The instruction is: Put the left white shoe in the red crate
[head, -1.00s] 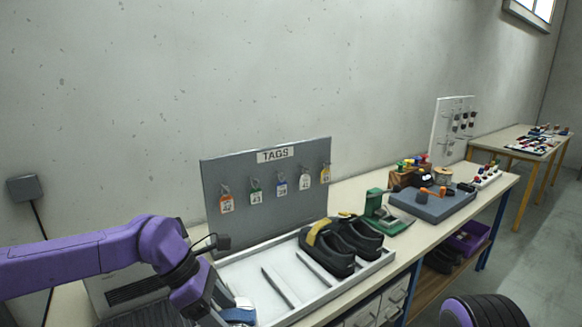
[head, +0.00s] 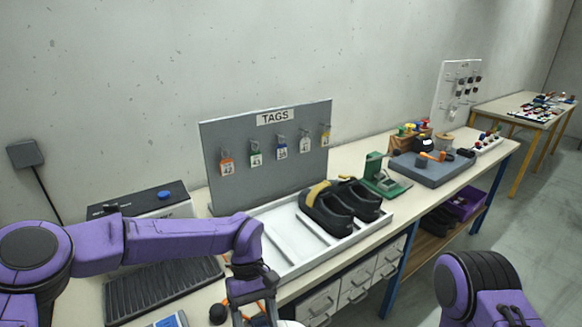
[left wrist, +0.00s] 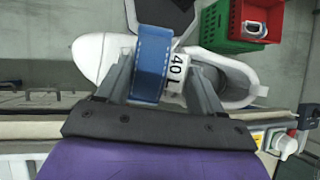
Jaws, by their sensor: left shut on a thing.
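A white shoe (left wrist: 88,58) lies crosswise below my left gripper in the left wrist view, with a blue band (left wrist: 152,62) and a white "40 L" tag (left wrist: 176,72) at its middle. My left gripper (left wrist: 160,80) is shut on this shoe, its fingers on either side of the band. In the head view my left gripper (head: 254,312) is at the bottom edge, and the shoe is mostly out of frame. The red crate (left wrist: 277,16) is at the upper right of the wrist view, with a white and blue item inside. My right gripper is out of view.
A green crate (left wrist: 213,28) stands beside the red one. On the bench, a white tray (head: 278,262) holds black shoes (head: 340,205), in front of a grey tag board (head: 262,165). A dark ribbed mat (head: 160,290) lies at the left.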

